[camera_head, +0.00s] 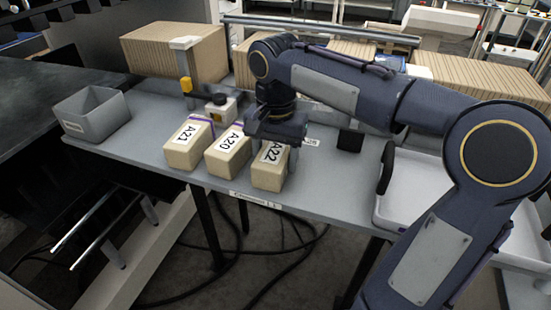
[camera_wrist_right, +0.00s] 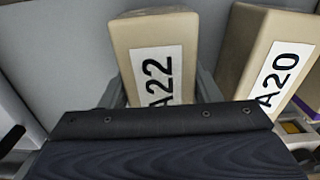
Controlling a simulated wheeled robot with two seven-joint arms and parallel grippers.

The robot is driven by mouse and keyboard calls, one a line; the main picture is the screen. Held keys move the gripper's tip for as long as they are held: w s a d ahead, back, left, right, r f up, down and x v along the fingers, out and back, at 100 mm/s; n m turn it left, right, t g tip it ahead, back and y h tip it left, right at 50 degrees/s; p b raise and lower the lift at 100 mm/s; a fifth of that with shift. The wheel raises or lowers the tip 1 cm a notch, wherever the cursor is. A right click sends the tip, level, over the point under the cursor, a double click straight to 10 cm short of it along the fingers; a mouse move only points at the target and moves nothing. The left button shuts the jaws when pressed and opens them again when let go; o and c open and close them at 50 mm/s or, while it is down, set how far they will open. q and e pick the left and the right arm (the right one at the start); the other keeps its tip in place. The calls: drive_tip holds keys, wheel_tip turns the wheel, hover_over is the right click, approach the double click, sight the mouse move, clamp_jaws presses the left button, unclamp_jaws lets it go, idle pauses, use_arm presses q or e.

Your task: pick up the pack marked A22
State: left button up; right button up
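The pack marked A22 (camera_head: 270,171) is a tan block with a white label, standing on the grey table at the right end of a row of three packs. My right gripper (camera_head: 276,150) is over it from behind and above, with its fingers at the sides of the pack. In the right wrist view, the A22 pack (camera_wrist_right: 154,55) lies between the two fingers (camera_wrist_right: 158,90). The fingers look close to its sides; whether they press on it cannot be told. The pack appears to rest on the table. My left gripper is not in view.
Pack A20 (camera_head: 228,153) stands close on the left of A22, with pack A21 (camera_head: 188,143) beyond. A grey bin (camera_head: 92,116) is at the table's left end. A white tray (camera_head: 415,185) is on the right. Corrugated stacks (camera_head: 170,50) stand behind. The table's front edge is near the packs.

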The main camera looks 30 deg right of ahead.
drive_tip(key=c, duration=0.6)
drive_tip(key=shift+r, duration=0.1)
